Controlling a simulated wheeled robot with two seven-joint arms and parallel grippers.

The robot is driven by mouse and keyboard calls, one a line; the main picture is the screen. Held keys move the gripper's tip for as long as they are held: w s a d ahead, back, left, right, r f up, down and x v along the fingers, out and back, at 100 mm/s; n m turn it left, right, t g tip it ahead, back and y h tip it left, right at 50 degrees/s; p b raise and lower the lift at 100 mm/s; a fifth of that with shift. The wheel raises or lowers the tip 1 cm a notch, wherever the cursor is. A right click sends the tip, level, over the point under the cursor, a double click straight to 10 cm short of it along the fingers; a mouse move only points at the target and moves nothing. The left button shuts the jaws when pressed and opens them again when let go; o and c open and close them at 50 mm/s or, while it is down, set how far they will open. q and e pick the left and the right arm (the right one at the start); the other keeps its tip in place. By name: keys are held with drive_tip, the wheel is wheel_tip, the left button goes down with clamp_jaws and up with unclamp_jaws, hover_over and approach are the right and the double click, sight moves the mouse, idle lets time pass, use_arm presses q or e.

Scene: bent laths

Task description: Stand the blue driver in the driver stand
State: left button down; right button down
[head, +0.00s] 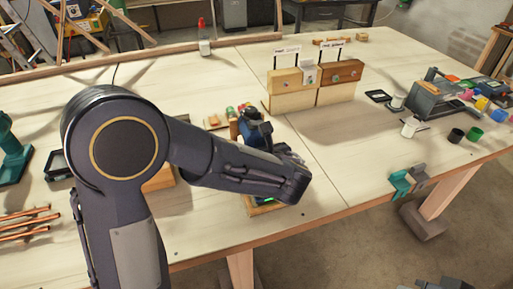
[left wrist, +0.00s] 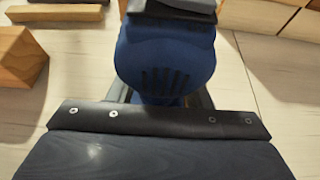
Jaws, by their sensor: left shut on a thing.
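The blue driver (head: 250,122) stands out behind my left forearm in the head view, near the table's middle. Its rounded blue body (left wrist: 165,60) fills the upper middle of the left wrist view. My left gripper (head: 285,157) is shut on the driver; its fingertips are largely hidden by my arm and the driver. A low wooden base (head: 262,208) with a small green spot shows just below my wrist, near the front edge; it may be the driver stand, but most of it is hidden. A grey part at the bottom right may be my right gripper (head: 440,284), mostly cut off.
Wooden blocks with small signs (head: 318,80) stand behind and to the right. A red-capped bottle (head: 204,45) stands at the back. Copper rods (head: 25,222) lie at left. Cups and a grey device (head: 437,98) are at right.

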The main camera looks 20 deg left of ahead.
use_arm(q)
drive_tip(key=shift+f+b, duration=0.5)
drive_tip(key=shift+b, duration=0.05)
idle(0.9)
